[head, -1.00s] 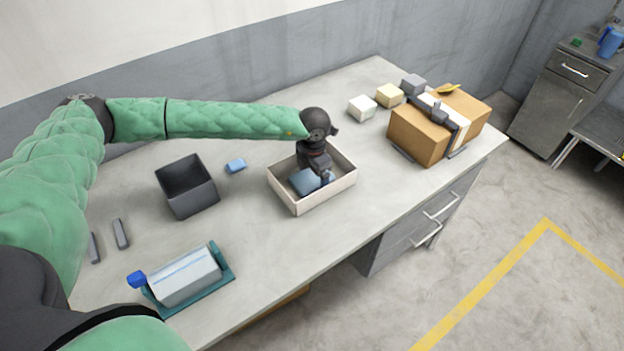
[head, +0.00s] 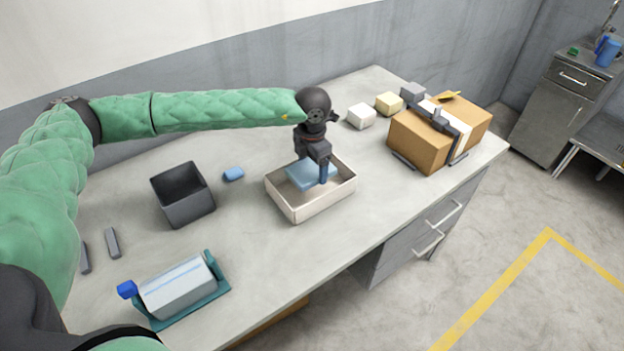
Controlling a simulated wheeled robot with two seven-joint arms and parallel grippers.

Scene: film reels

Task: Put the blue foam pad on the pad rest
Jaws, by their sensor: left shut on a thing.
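The blue foam pad (head: 304,176) is a flat, light blue slab at the cream open tray (head: 302,208) in the middle of the table. My left gripper (head: 323,176) points down and is shut on the pad near its right end; a dark finger covers part of it. The pad shows at about the height of the tray's rim; whether it still touches the tray floor I cannot tell. Two parallel grey bars (head: 112,243) lie on the table at the left; they may be the pad rest, but I cannot be sure. My right gripper is not in view.
A dark open bin (head: 184,205) and a small blue block (head: 233,174) stand left of the tray. A teal cradle (head: 190,315) holds a grey-white block at the front left. Pale blocks (head: 361,116) and a strapped cardboard box (head: 425,143) stand at the right.

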